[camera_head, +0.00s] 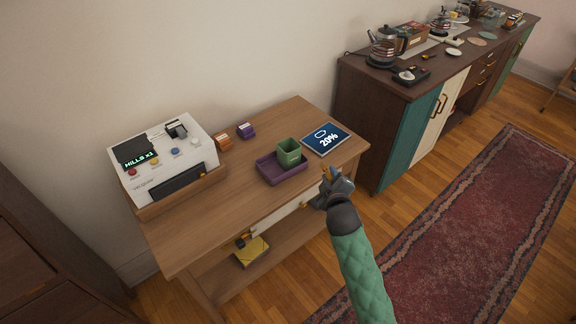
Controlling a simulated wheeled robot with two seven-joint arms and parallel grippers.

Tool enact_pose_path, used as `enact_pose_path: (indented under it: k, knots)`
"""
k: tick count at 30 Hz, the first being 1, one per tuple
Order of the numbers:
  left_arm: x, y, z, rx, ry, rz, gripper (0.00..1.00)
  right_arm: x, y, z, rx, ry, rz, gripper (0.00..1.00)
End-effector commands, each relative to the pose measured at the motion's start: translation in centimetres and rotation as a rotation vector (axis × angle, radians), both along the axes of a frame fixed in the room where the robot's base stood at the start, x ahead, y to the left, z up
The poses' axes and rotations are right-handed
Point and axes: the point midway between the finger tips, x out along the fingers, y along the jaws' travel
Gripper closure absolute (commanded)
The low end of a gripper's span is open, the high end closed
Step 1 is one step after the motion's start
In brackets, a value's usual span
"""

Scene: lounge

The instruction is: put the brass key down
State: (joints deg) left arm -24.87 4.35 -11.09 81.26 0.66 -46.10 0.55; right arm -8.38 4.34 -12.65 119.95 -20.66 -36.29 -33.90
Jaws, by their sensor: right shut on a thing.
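My right gripper (328,182), at the end of a green quilted arm, is shut just off the front right edge of the wooden table (235,215). A small brass-coloured piece (326,170) shows at its fingertips; it appears to be the brass key, mostly hidden by the fingers. The gripper is to the right of a purple tray (270,176) and below the blue "20%" sign (325,139). My left gripper is not in view.
A green square cup (289,153) stands at the purple tray. A white cash register (163,158), an orange box (223,141) and a purple box (246,130) stand further left. The table's front middle is clear. A sideboard (375,108) with kettles stands behind right.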

Motion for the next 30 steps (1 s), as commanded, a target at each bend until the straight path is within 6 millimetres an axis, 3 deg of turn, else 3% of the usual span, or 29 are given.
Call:
enact_pose_path:
  k: [6,15,20,22,30]
  knots:
    - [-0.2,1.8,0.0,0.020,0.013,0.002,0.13,2.7,6.0,-1.3,0.449,0.265,0.029,1.00]
    - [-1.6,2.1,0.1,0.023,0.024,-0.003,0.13,3.4,13.4,-1.4,0.756,0.503,0.123,1.00]
    - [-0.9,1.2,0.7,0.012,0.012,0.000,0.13,3.9,14.7,-1.6,0.788,0.538,0.140,1.00]
    - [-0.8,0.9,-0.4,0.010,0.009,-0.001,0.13,4.8,15.1,-2.0,0.790,0.541,0.141,1.00]
    - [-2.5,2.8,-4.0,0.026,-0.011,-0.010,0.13,9.5,16.7,-4.9,0.790,0.539,0.140,1.00]
